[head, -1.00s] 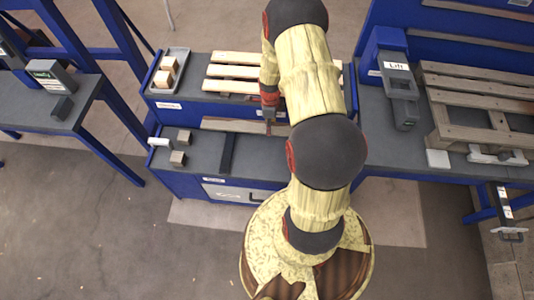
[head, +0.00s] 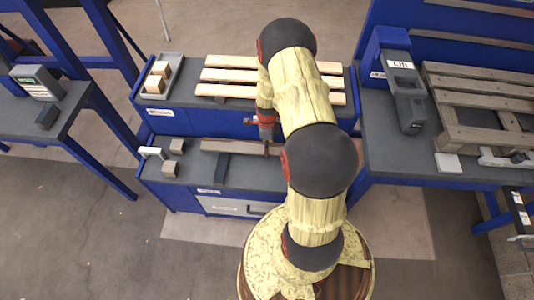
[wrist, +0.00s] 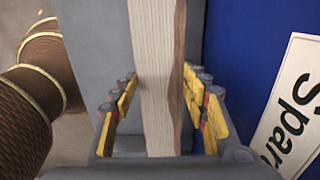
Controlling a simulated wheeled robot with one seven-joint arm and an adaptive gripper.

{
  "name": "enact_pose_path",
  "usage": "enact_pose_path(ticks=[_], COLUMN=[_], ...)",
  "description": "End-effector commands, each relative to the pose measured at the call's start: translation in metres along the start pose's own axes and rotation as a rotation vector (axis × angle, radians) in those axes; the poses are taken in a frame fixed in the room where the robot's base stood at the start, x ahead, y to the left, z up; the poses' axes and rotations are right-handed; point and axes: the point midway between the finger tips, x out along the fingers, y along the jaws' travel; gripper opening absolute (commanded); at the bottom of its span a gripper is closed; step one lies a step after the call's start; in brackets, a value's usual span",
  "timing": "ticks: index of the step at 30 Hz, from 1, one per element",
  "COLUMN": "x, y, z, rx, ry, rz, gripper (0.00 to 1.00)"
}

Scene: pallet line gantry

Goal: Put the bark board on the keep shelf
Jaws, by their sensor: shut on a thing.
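The bark board (head: 230,147) is a long, narrow wooden plank, level above or on the lower grey deck; I cannot tell if it touches. In the wrist view the board (wrist: 155,60) shows pale grain and a wavy brown bark edge on its right. My gripper (head: 267,147) holds it right of its middle in the head view. In the wrist view the yellow finger pads of my gripper (wrist: 160,95) are shut on both sides of it. My arm hides part of the deck on the right. No label that I can read says keep.
Pale slats (head: 225,76) lie on the upper deck, beside a tray of blocks (head: 158,75). A "Spar..." label (wrist: 290,105) is on a blue face. Small blocks (head: 170,168) and a dark strip (head: 221,172) sit on the lower deck. A pallet (head: 480,95) is at right.

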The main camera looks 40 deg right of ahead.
Motion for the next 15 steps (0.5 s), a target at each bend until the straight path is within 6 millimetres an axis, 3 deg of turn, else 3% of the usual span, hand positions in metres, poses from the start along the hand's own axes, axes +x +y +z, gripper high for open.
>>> enact_pose_path(ticks=[9, 15], x=[0.037, 0.040], y=[-0.001, -0.001], z=[0.000, 0.000], rx=[0.000, 0.000], ry=[0.000, -0.001], rz=[-0.001, -0.002], gripper=[0.12, 0.12])
